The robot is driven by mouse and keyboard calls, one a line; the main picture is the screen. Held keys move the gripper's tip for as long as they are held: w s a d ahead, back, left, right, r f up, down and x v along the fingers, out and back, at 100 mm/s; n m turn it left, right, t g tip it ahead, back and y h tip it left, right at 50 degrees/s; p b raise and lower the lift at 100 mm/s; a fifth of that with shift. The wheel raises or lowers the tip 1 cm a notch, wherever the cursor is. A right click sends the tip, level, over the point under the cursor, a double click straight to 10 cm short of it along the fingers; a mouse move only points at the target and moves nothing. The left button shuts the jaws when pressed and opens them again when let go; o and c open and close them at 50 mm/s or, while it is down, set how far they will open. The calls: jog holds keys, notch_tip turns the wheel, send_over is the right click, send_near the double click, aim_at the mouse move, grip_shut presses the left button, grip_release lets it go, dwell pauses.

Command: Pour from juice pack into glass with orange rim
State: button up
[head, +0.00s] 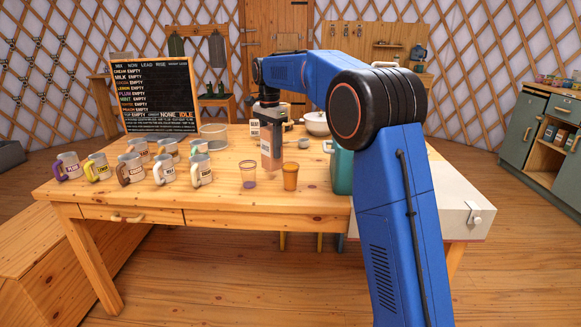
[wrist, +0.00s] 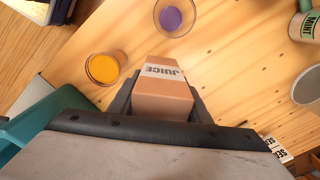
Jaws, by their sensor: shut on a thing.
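My gripper (head: 270,112) points down over the table and is shut on the juice pack (head: 271,150). The pack is a brownish-orange carton with a pale band, and it also shows between the fingers in the wrist view (wrist: 163,98), with "JUICE" on its label. It looks about upright, behind the two glasses. One glass looks orange (head: 290,178) and shows orange inside in the wrist view (wrist: 102,69). The other glass (head: 248,176) is clear with purple at the bottom, also seen in the wrist view (wrist: 176,18). Rim colours are too small to tell.
Several labelled mugs (head: 131,168) stand left of the glasses. A blackboard (head: 155,95) stands at the back left. A teal container (head: 341,168) is close on the right, with a white pot (head: 316,123) behind. The table front (head: 200,200) is bare.

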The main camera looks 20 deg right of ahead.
aim_at(270, 128)
jog(key=shift+r, duration=5.55)
jog(key=shift+f, duration=3.55)
